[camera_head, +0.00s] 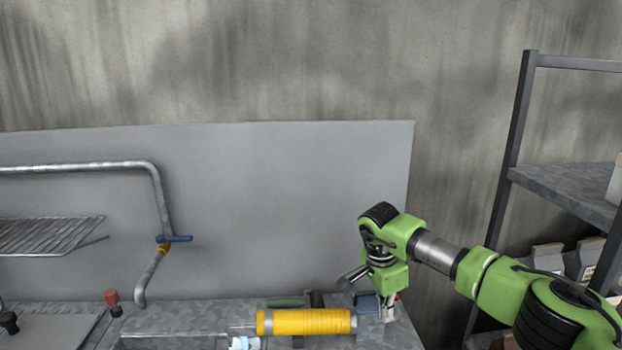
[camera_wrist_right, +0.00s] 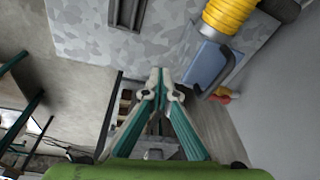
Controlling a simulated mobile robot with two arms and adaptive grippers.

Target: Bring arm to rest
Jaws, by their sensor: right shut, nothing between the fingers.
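My right arm comes in from the right in the head view, green with black joints. Its gripper (camera_head: 388,306) points down at the right end of the metal bench (camera_head: 203,313). In the right wrist view the gripper (camera_wrist_right: 159,75) has its two fingertips together, with nothing held between them. The fingertips show against the grey bench top and its edge. A yellow ribbed roll (camera_head: 305,321) lies on the bench to the left of the gripper. It also shows at the top of the right wrist view (camera_wrist_right: 228,14), joined to a blue-grey part (camera_wrist_right: 207,66). My left gripper is not in view.
A dark-framed shelf rack (camera_head: 513,135) stands at the right, with boxes (camera_head: 548,258) on it. A bent metal pipe (camera_head: 158,190) with a blue-handled valve (camera_head: 174,239) rises from the bench at the left. A wire rack (camera_head: 45,236) is beside it. A grey panel (camera_head: 270,200) stands behind the bench.

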